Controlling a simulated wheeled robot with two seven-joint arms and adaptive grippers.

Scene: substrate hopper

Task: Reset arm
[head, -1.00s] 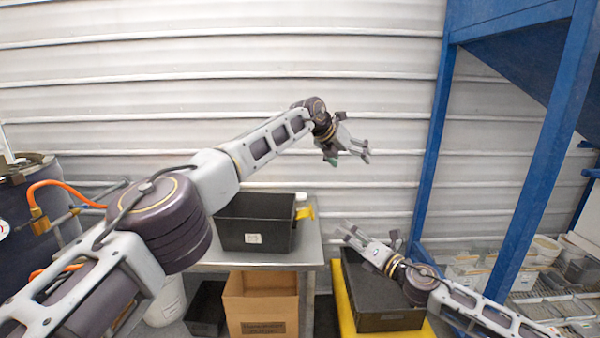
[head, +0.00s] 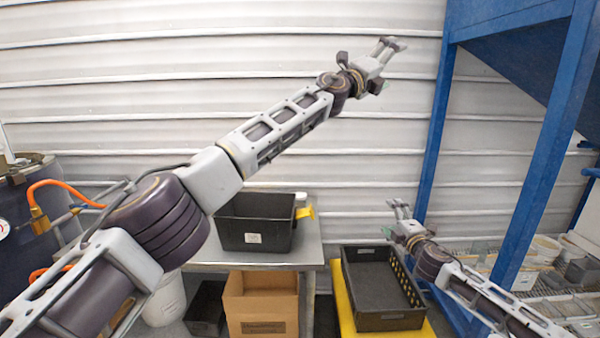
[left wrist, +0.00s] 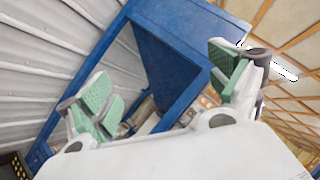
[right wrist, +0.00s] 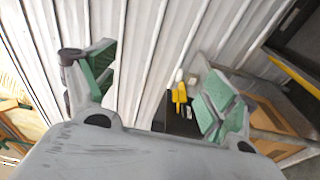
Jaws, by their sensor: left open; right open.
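My left gripper (head: 388,46) is raised high in front of the corrugated wall, left of the blue frame. It is open and empty; its green-padded fingers stand wide apart in the left wrist view (left wrist: 165,98). My right gripper (head: 398,207) is lower, beside the blue post and above the far right corner of a black tray (head: 390,321). It is open and empty, and its spread fingers also show in the right wrist view (right wrist: 155,90). Neither gripper touches anything that I can see.
A black bin (head: 252,240) with a yellow item (head: 305,212) at its edge stands on a metal table (head: 312,250). A cardboard box (head: 262,310) is below. The blue frame (head: 530,180) stands at right, close to my right arm. A dark drum (head: 28,250) is at left.

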